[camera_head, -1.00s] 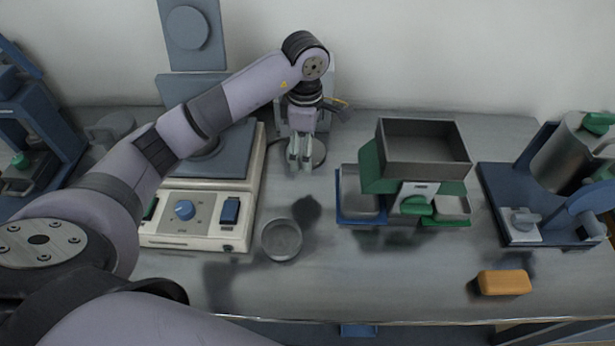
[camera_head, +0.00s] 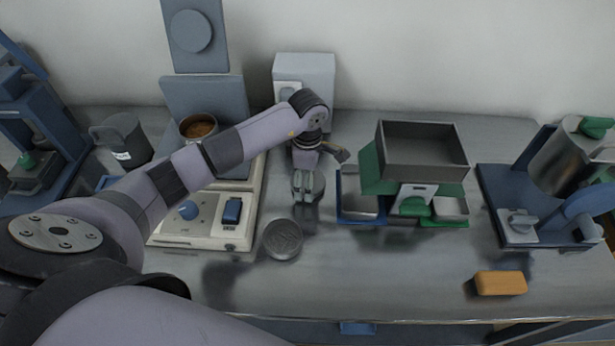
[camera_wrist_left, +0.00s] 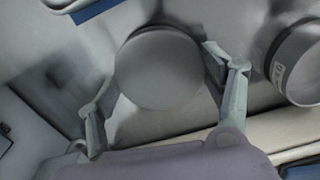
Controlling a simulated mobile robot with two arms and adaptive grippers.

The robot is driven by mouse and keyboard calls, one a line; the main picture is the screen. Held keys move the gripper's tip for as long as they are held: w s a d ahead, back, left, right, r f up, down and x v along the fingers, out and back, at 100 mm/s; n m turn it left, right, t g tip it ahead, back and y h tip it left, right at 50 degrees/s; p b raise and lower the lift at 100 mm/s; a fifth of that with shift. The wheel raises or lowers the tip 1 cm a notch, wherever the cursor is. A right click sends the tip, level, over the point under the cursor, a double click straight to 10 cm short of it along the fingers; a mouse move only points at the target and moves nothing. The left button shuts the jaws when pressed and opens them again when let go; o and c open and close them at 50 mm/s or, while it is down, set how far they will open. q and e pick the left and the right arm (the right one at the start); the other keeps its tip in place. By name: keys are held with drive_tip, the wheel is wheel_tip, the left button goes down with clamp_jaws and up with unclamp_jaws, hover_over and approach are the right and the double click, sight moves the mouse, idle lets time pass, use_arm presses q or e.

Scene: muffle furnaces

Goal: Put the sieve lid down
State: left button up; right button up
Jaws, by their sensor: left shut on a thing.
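My left gripper (camera_head: 305,190) is shut on the sieve lid, a flat grey round disc, over the table between the balance and the sample divider. The sieve lid (camera_wrist_left: 160,68) shows between the two fingers in the left wrist view. In the head view the fingers partly hide it, and I cannot tell whether it touches the table. A round grey sieve (camera_head: 283,240) stands on the table, nearer the front and a little left of the gripper. The sieve also shows at the right of the left wrist view (camera_wrist_left: 302,65), with a white label. My right gripper is out of view.
The white balance (camera_head: 200,232) is to the left, with a pan of brown material (camera_head: 198,128) behind my arm. The grey and green divider (camera_head: 422,150) with its trays stands to the right. An orange block (camera_head: 501,283) lies front right. The front middle of the table is clear.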

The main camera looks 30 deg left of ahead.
use_arm(q)
drive_tip(key=shift+f, duration=0.15)
drive_tip(key=o, duration=1.2)
drive_tip(key=shift+r, duration=0.75)
wheel_tip(320, 180, up, 11)
drive_tip(key=b, duration=0.2)
